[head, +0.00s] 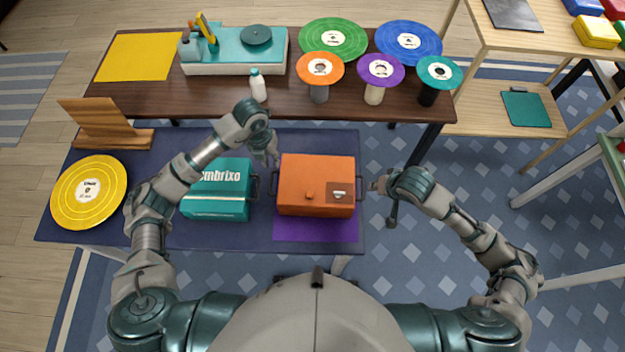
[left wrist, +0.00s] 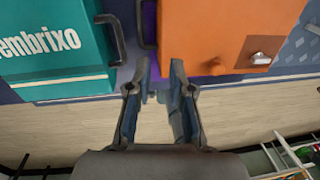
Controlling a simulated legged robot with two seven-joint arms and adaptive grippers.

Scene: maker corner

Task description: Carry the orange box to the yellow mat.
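The orange box (head: 312,175) rests upright, partly on a purple mat (head: 315,231) on the near navy-topped table. It has a dark handle on each side; the left one also shows in the left wrist view (left wrist: 147,22). The yellow mat (head: 139,57) lies flat at the far left of the brown table. My left gripper (head: 268,159) is open and empty beside the box's upper left corner; its parted fingers show in the left wrist view (left wrist: 161,68). My right gripper (head: 377,186) is just right of the right handle; its finger gap is unclear.
A teal box (head: 215,202) with a handle stands close left of the orange box. A yellow record (head: 88,192) and wooden stand (head: 105,124) are further left. The brown table (head: 130,92) holds a turntable (head: 236,62), white bottle (head: 258,86) and several records.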

